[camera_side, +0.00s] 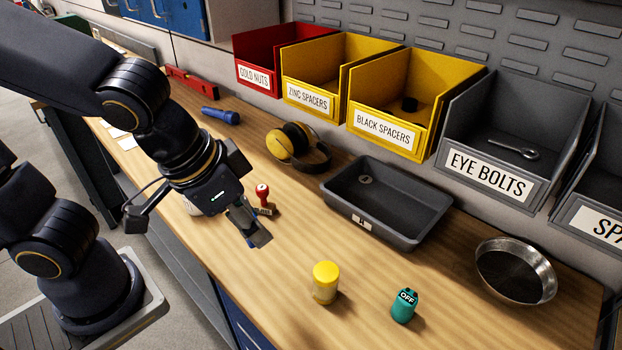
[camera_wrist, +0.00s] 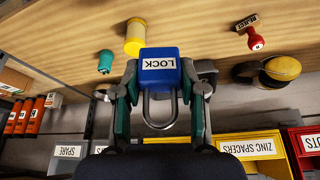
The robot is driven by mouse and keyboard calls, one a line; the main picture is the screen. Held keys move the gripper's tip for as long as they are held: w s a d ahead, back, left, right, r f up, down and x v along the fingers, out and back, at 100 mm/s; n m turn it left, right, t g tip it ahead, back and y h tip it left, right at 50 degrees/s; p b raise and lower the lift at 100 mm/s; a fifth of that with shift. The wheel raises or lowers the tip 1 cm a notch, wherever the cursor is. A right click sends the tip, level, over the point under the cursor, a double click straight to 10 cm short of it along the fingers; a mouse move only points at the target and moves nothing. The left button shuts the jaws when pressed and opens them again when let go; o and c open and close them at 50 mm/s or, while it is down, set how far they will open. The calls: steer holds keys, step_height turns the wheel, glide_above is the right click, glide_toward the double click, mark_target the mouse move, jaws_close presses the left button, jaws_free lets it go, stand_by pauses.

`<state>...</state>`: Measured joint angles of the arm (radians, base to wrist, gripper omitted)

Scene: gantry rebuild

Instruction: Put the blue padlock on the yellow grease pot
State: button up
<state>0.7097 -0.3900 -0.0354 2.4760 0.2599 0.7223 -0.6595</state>
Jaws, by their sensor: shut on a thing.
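The blue padlock (camera_wrist: 158,68) with a LOCK label is between the fingers of my gripper (camera_wrist: 160,88), its shackle pointing down in the wrist view. In the side view my gripper (camera_side: 252,228) hides most of the padlock; only a bit of blue (camera_side: 250,243) shows below it. The yellow grease pot (camera_side: 326,283) has a yellow lid and a paler body. It stands upright on the bench, to the right of and nearer the camera than my gripper. The pot also shows in the wrist view (camera_wrist: 135,38), apart from the padlock.
A teal OFF piece (camera_side: 404,306) stands right of the pot, with a metal bowl (camera_side: 515,272) beyond. A grey tray (camera_side: 432,205), ear defenders (camera_side: 290,142), a red-handled stamp (camera_side: 263,196) and a blue torch (camera_side: 220,115) lie on the bench. Labelled bins line the back.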

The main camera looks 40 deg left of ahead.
steer(key=s+r+m, duration=0.2)
steer(key=s+r, duration=0.2)
glide_toward(334, 267)
steer(key=shift+w+d+f+h, duration=0.15)
steer(key=shift+w+f+h, duration=0.15)
steer(key=shift+w+f, duration=0.7)
steer(key=shift+w+d+f, duration=0.1)
steer(key=shift+f, duration=0.75)
steer(key=shift+w+d+f, duration=0.1)
steer(key=shift+f, duration=0.7)
steer(key=shift+f, duration=0.1)
steer(key=shift+f, duration=0.15)
steer(key=o, duration=1.2)
